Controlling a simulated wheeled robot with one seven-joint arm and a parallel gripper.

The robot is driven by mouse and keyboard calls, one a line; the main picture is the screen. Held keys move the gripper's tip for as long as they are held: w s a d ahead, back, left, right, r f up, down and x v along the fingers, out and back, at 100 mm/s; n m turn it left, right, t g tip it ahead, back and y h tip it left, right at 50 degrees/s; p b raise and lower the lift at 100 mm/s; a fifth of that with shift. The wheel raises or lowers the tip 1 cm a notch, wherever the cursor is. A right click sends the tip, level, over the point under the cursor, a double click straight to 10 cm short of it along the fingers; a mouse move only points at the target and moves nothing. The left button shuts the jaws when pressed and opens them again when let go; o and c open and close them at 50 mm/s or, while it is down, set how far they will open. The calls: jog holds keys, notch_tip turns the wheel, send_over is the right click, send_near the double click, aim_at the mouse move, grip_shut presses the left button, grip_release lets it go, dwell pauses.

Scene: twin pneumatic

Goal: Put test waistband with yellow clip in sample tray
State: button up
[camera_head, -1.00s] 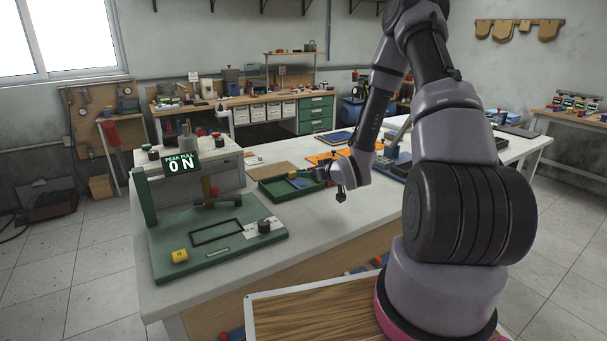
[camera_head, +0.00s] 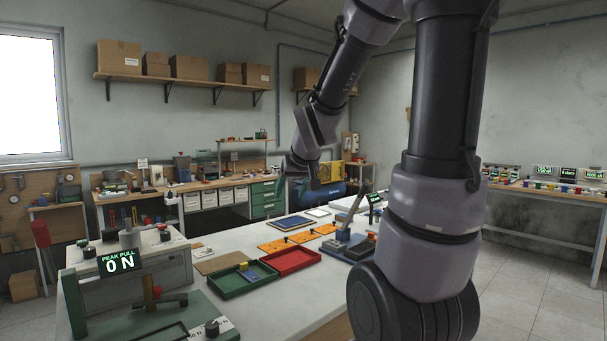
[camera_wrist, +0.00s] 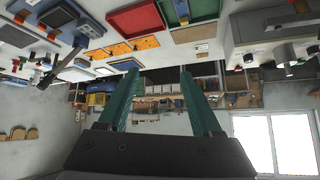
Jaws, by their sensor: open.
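A small blue piece with a yellow part (camera_head: 248,272), which looks like the waistband with the yellow clip, lies in the green tray (camera_head: 228,293) on the white bench. The green tray also shows at the top of the wrist view (camera_wrist: 203,10). A red tray (camera_head: 308,262) beside it looks empty; I cannot tell from any label which is the sample tray. My gripper (camera_wrist: 160,72) is open, with two green fingers well apart and nothing between them. In the head view it is raised above the bench, beyond and above the trays.
Orange plates (camera_head: 285,243) and a blue lever device (camera_head: 349,240) lie behind and right of the trays. A side bench (camera_head: 225,182) stands along the back wall.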

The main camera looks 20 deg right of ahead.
jog(key=s+a+r+m+y, duration=0.1)
jog(key=s+a+r, duration=0.1)
jog(key=s, duration=0.7)
jog(key=s+a+r+m+g+y, duration=0.1)
jog(key=s+a+r, duration=0.1)
jog(key=s+r, duration=0.3)
jog(key=s, duration=0.4)
jog(key=shift+a+r+m+g+y, duration=0.2)
jog(key=shift+m+g+y, duration=0.1)
jog(key=shift+m, duration=0.1)
jog(key=shift+d, duration=0.1)
